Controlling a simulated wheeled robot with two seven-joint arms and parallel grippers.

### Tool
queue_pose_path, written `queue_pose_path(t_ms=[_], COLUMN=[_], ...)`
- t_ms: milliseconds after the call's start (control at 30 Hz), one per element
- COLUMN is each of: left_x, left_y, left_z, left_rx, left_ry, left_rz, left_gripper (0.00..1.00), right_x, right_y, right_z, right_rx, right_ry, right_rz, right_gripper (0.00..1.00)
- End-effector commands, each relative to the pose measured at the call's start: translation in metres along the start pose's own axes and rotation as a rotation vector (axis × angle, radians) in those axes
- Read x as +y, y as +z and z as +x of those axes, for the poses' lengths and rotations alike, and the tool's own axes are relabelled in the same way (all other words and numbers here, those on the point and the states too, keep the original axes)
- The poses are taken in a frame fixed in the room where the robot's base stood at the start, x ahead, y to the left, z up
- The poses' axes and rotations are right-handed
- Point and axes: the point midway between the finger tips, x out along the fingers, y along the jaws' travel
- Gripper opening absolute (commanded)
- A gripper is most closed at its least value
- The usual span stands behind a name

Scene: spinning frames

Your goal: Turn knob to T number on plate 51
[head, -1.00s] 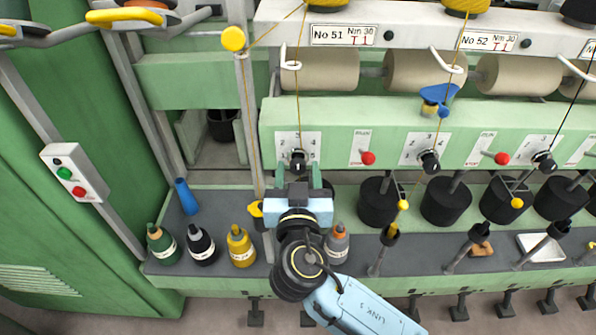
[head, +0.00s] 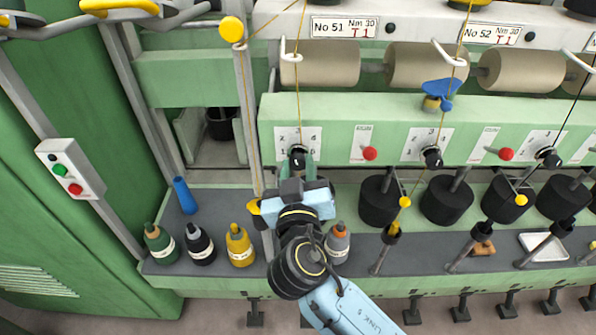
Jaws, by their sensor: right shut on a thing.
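The plate No 51 (head: 343,27) at the top reads Nm 30 and T 1. Below it, on the green rail, a white dial plate (head: 284,136) with numbers carries a black knob (head: 297,153). My right gripper (head: 297,166) reaches up to this knob from below, its green fingertips shut on it. The fingers and gripper body hide the knob's lower part, and I cannot read where its pointer stands. My left gripper is not in view.
A red button (head: 369,153) sits right of the dial. Another dial with a black knob (head: 432,157) is under plate No 52 (head: 491,34). Bottles, including a yellow one (head: 239,245), stand on the grey shelf. A yellow thread runs down past the knob.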

Motion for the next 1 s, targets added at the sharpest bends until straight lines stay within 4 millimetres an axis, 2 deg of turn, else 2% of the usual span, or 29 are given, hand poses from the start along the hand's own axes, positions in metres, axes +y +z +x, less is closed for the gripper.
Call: queue_pose_path(t_ms=[467,1000], left_x=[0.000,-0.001], left_y=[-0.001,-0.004], left_z=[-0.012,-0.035], left_rx=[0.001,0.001], left_ry=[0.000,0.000], left_rz=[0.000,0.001], left_gripper=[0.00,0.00], right_x=[0.001,0.002], right_y=[-0.003,-0.004], right_z=[0.000,0.000], right_rx=[0.001,0.003], right_ry=[0.000,0.000], right_rz=[-0.454,-0.969], right_gripper=[0.07,0.07])
